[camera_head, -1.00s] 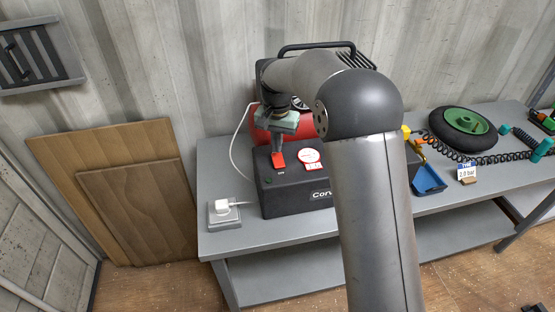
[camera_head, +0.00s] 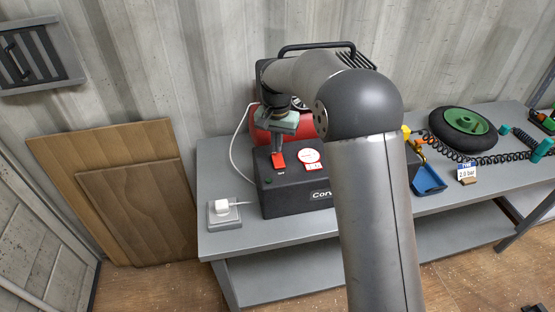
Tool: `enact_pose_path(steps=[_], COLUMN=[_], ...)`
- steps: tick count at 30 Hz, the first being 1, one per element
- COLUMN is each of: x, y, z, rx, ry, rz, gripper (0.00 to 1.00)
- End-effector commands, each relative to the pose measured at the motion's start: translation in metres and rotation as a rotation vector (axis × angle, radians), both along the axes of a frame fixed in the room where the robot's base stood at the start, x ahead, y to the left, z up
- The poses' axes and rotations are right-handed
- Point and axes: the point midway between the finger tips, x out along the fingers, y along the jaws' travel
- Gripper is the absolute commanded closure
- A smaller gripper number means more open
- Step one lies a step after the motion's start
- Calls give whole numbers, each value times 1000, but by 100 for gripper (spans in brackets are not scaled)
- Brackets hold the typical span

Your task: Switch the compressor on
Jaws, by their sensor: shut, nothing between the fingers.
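The compressor stands on the grey bench, with a black control box (camera_head: 290,197) in front, a red tank (camera_head: 262,118) behind it and a black handle on top. A red switch (camera_head: 278,160) sits on the box's top, left of a round white gauge (camera_head: 309,156). My gripper (camera_head: 277,151) is shut and empty, pointing down at the red switch. Its fingertips are at or just above the switch; I cannot tell whether they touch. A small green spot (camera_head: 268,181) shows on the box's left. My arm hides the right part of the compressor.
A white plug sits in a grey socket (camera_head: 223,213) at the bench's left, with a white cable behind. To the right are a blue tray (camera_head: 428,180), a wheel (camera_head: 463,128), a coiled hose (camera_head: 490,160) and a "2.0 bar" card (camera_head: 467,172). Wooden boards (camera_head: 125,195) lean on the wall.

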Motion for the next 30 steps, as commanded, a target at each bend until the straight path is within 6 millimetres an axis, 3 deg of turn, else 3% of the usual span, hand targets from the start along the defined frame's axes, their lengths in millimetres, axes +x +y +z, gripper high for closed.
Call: enact_pose_path(steps=[30], x=[0], y=[0], z=[-8], rx=[0], ry=[0], rz=[0], gripper=[100])
